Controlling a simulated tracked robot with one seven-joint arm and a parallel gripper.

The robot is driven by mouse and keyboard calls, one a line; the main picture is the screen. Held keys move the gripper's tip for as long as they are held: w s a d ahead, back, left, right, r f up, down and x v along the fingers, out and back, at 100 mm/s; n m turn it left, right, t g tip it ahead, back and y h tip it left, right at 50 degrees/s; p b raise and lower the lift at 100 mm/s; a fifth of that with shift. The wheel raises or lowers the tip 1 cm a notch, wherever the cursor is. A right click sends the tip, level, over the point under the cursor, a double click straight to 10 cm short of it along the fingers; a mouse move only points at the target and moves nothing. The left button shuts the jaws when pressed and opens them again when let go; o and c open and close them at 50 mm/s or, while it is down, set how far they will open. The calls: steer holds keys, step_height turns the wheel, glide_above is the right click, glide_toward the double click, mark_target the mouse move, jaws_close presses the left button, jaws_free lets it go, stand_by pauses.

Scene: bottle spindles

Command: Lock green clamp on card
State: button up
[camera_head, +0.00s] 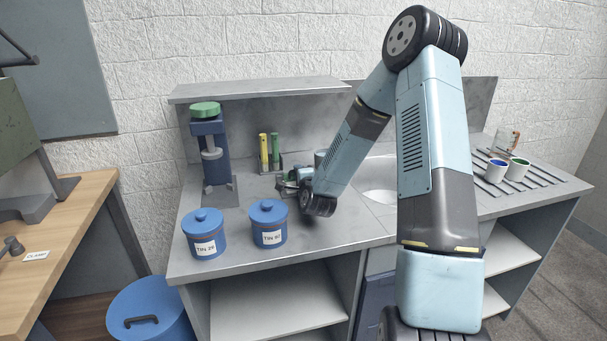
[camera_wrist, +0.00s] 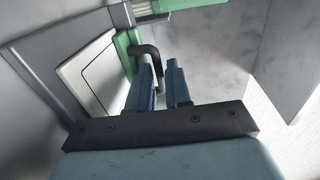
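In the wrist view, a green clamp (camera_wrist: 126,50) stands beside a pale card or plate (camera_wrist: 98,74) with a dark outline. A black bent lever (camera_wrist: 148,52) comes off the clamp and curves down to my gripper (camera_wrist: 160,72). My gripper's two blue fingers stand a small gap apart. The lever's end is at that gap, between or just behind the fingertips; I cannot tell if they press on it. In the head view, my gripper (camera_head: 299,187) is low over the counter at a small green and grey device (camera_head: 304,173), partly hidden by my wrist.
Two blue tins (camera_head: 204,238) (camera_head: 268,226) stand at the counter's front. A blue press with a green top (camera_head: 206,128) stands behind them. Yellow and green upright bottles (camera_head: 268,150) are at the back. A sink (camera_head: 379,196) and two cups (camera_head: 507,171) are to the right.

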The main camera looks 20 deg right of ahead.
steer(key=shift+d, duration=0.1)
steer(key=shift+s+r, duration=0.2)
steer(key=shift+s, duration=1.65)
steer(key=shift+s+r, duration=0.15)
steer(key=shift+s, duration=1.7)
